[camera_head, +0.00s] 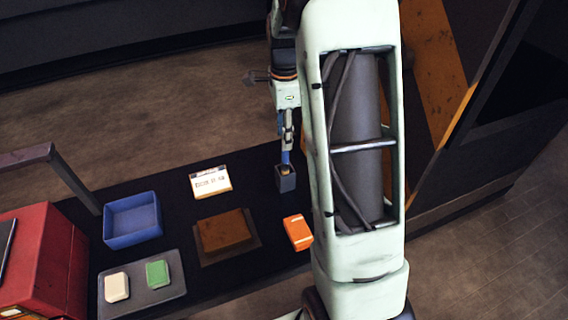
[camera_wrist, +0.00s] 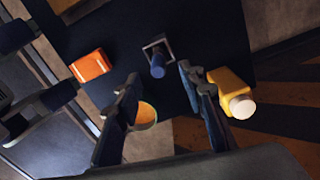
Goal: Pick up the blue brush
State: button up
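The blue brush (camera_wrist: 158,66) stands upright in a small dark square holder (camera_wrist: 150,45). In the head view the blue brush (camera_head: 286,157) shows as a short blue handle above the holder (camera_head: 286,182), near the table's far right part. My gripper (camera_head: 288,138) points down right above the brush. In the wrist view my gripper (camera_wrist: 160,76) is open, with one finger on each side and the brush handle's end in line with the gap. I cannot tell how far the fingertips are from the handle. The brush's lower end is hidden in the holder.
An orange block (camera_head: 298,232) lies in front of the holder. A sign (camera_head: 211,182), brown block (camera_head: 224,230), blue tray (camera_head: 133,218) and grey pad (camera_head: 140,284) are to the left. The wrist view shows a yellow bottle (camera_wrist: 229,85) and a round orange-topped thing (camera_wrist: 146,114).

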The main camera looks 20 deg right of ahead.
aim_at(285, 158)
notch_tip(285, 158, down, 9)
jog(key=shift+s+f+b, duration=0.1)
jog(key=shift+s+b, duration=0.05)
jog(key=shift+b, duration=0.4)
jog(key=shift+c, duration=0.3)
grip_shut()
